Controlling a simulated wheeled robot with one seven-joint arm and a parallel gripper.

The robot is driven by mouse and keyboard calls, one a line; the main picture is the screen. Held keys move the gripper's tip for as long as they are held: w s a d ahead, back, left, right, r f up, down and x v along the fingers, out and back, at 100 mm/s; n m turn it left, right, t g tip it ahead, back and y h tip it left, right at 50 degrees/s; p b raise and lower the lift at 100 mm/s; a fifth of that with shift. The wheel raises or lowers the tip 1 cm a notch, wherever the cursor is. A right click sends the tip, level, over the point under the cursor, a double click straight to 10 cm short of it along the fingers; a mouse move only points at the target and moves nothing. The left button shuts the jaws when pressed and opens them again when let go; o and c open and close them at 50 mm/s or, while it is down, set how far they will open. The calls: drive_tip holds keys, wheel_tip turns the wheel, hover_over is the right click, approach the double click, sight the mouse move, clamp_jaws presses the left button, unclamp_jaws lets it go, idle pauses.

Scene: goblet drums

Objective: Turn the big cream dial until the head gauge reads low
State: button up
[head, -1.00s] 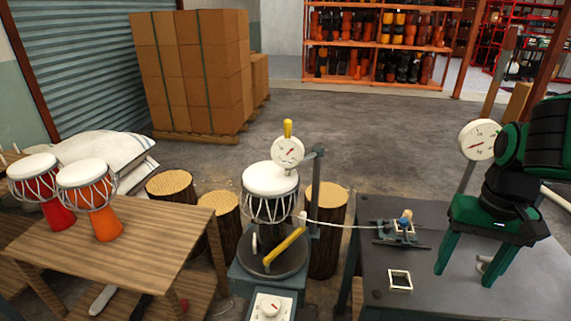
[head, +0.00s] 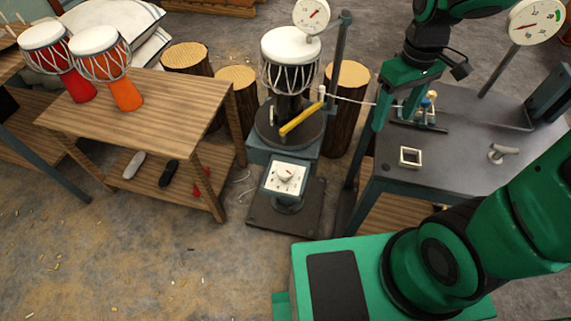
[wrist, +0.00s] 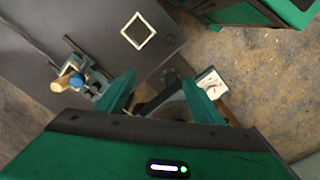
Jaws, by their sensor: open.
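The cream dial (head: 285,174) is a round knob with a red mark on a white panel, low on the front of the drum stand. The panel (wrist: 211,84) shows in the wrist view beside the right finger, partly covered. The head gauge (head: 311,14) is a white round face with a red needle above the white-topped drum (head: 291,46). Its needle seems to slant to the upper right; the scale is too small to read. My gripper (head: 394,122) is open and empty above the left part of the dark bench, right of and apart from the dial. Its fingers (wrist: 156,84) are spread.
A yellow lever (head: 303,118) juts from the stand above the panel. A cord runs from the stand to a blue fixture (head: 427,108) on the bench (head: 465,110). A square frame (head: 410,157) lies there. A second gauge (head: 536,20) stands right. A wooden table (head: 150,110) holds two drums.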

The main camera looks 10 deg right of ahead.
drive_tip(key=w+a+f+n, duration=0.2)
drive_tip(key=a+f+n, duration=0.1)
drive_tip(key=a, duration=0.3)
drive_tip(key=w+a+f+n, duration=0.3)
drive_tip(key=a, duration=0.3)
drive_tip(key=n, duration=0.5)
approach(285, 169)
wheel_tip(285, 169, down, 8)
drive_tip(key=shift+s+d+f, duration=0.1)
drive_tip(key=shift+d+f, duration=0.05)
drive_tip(key=shift+f, duration=0.05)
drive_tip(key=c, duration=1)
